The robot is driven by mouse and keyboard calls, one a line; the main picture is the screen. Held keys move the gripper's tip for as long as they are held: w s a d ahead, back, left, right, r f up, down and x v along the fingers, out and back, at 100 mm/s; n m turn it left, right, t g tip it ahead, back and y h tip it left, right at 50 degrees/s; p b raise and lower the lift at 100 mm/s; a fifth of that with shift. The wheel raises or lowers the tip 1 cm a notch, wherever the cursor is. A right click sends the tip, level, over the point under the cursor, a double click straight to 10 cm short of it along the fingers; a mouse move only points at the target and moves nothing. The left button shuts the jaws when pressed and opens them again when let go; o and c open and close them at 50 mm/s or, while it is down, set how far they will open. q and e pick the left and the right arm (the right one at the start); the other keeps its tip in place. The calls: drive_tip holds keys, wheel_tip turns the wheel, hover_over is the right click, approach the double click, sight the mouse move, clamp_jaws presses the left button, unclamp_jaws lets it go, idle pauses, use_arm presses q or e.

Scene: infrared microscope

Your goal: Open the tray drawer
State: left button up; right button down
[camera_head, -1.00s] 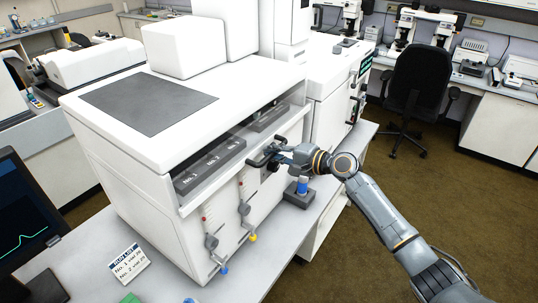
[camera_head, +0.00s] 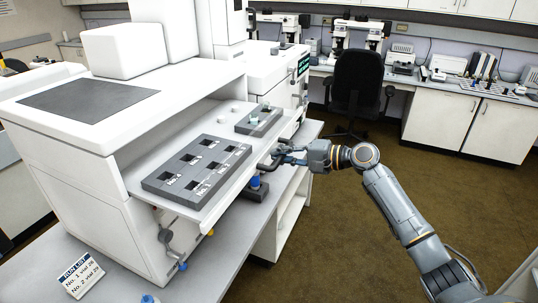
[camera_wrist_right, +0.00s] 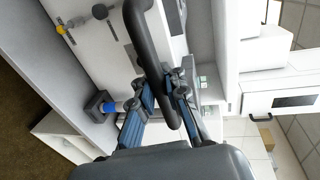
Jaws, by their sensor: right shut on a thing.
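The tray drawer (camera_head: 236,188) of the white instrument stands out of its opening in the head view. It carries a large grey rack (camera_head: 222,150) with numbered labels and a smaller grey rack (camera_head: 258,122) holding pale green-capped items. My right gripper (camera_head: 281,158) is at the drawer's front right, shut on the dark drawer handle (camera_head: 268,165). In the wrist view, the blue-padded fingers of my right gripper (camera_wrist_right: 165,92) close around the black handle bar (camera_wrist_right: 150,50). The fingers partly hide the handle in the head view. My left gripper is out of view.
A blue-topped vial in a dark holder (camera_head: 255,188) stands on the bench below the drawer, near my gripper. A run list card (camera_head: 82,276) is at the front left. An office chair (camera_head: 357,90) stands behind; brown floor to the right is clear.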

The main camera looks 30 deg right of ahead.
drive_tip(key=shift+s+d, duration=0.4)
drive_tip(key=shift+s, duration=0.05)
drive_tip(key=shift+d+r, duration=0.1)
drive_tip(key=shift+r, duration=0.05)
drive_tip(key=c, duration=1.4)
unclamp_jaws()
drive_tip(key=shift+s, duration=0.1)
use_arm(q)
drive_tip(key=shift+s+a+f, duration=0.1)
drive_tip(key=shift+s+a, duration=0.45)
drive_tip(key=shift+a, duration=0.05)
use_arm(e)
drive_tip(key=shift+o, duration=0.2)
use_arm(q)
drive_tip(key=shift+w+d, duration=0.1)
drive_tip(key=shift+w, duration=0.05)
use_arm(e)
drive_tip(key=v, duration=1.2)
